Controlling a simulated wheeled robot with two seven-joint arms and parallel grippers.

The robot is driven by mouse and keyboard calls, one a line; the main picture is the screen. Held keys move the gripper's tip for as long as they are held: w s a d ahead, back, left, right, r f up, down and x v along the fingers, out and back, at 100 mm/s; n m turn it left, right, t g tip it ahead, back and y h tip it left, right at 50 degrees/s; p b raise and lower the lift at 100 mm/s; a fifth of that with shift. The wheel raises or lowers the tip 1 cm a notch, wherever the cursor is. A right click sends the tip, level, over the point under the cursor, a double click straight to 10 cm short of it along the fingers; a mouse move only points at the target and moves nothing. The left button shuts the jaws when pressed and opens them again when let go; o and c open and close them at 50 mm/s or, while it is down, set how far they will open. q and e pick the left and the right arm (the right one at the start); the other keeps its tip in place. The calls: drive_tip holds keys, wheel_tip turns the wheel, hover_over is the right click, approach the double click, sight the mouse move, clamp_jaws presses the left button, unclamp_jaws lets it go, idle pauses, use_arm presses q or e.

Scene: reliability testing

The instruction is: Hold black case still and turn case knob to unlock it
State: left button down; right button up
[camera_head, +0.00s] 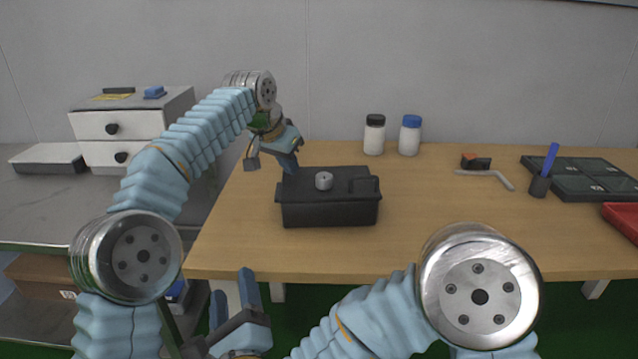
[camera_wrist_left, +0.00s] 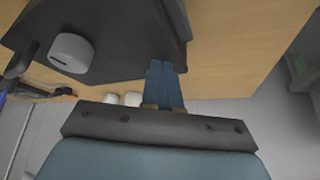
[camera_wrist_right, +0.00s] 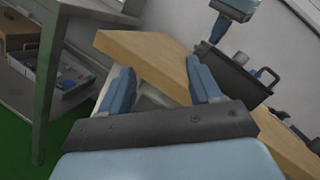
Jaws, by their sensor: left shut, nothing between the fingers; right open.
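The black case (camera_head: 330,213) sits upright near the front edge of the wooden table, with a round grey knob (camera_head: 324,180) on its lid. My left gripper (camera_head: 289,166) is shut and empty, its fingers pointing down at the case's back left corner. In the left wrist view its closed fingertips (camera_wrist_left: 165,84) are beside or against the case's edge; contact cannot be told. The knob (camera_wrist_left: 72,53) is away from them. My right gripper (camera_head: 236,294) is open and empty, low in front of the table. The right wrist view shows the case (camera_wrist_right: 232,78) beyond its open fingers (camera_wrist_right: 160,85).
A dark tray (camera_head: 585,178), a pen holder (camera_head: 540,186) and a red bin (camera_head: 622,218) are at the right. White drawers (camera_head: 130,125) stand on the left counter.

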drive_tip(key=w+d+r+m+h, duration=0.4)
drive_tip(key=d+r+m+h, duration=0.3)
drive_tip(key=m+h, duration=0.35)
drive_tip(key=m+g+h, duration=0.2)
drive_tip(key=m+h, duration=0.1)
drive_tip(key=m, duration=0.3)
approach(321, 183)
drive_tip(key=shift+y, duration=0.25)
drive_tip(key=x, duration=0.9)
drive_tip(key=shift+d+r, duration=0.15)
drive_tip(key=c, duration=1)
drive_tip(key=shift+c, duration=0.2)
